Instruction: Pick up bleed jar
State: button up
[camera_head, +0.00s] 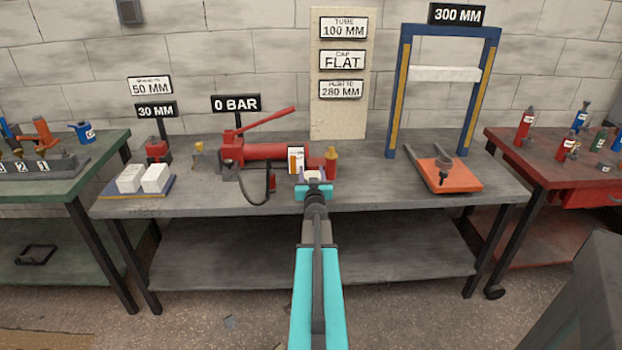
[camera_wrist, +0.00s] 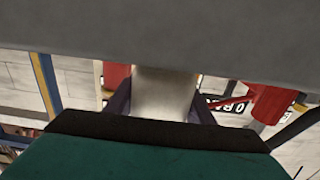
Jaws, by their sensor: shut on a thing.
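My gripper (camera_head: 312,183) is at the middle of the bench, in front of the red pump (camera_head: 262,152). Its fingers are shut on a pale, whitish jar (camera_head: 314,174), which I take for the bleed jar. In the wrist view the pale jar (camera_wrist: 165,92) fills the gap between the two dark fingers. Its ends are hidden by the wrist and the gripper body. I cannot tell whether its base touches the bench. A white and orange card or label (camera_head: 296,160) stands just behind and left of it.
An amber-capped bottle (camera_head: 330,161) stands close right of the gripper. The blue press frame (camera_head: 399,95) and an orange tray (camera_head: 455,177) are farther right. White blocks (camera_head: 143,178) sit on a blue tray at left. Bare bench (camera_head: 375,180) lies between gripper and orange tray.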

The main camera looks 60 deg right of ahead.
jog(key=shift+r, duration=0.7)
jog(key=v, duration=0.5)
jog(key=r+v, duration=0.1)
jog(key=v, duration=0.2)
jog(key=shift+s, duration=0.45)
jog(key=shift+v, duration=1.05)
jog(key=shift+s+r+p, duration=0.25)
jog(key=shift+p, duration=0.55)
jog(key=shift+a+p, duration=0.1)
jog(key=shift+p, duration=0.3)
jog(key=shift+s+a+p, duration=0.25)
jog(key=shift+s+p, duration=0.05)
jog(key=shift+p, duration=0.95)
jog(key=p+v, duration=0.4)
jog(key=p, duration=0.3)
jog(key=shift+s+d+r+p, duration=0.1)
jog(key=shift+s+p, duration=0.05)
jog(key=shift+p, duration=0.2)
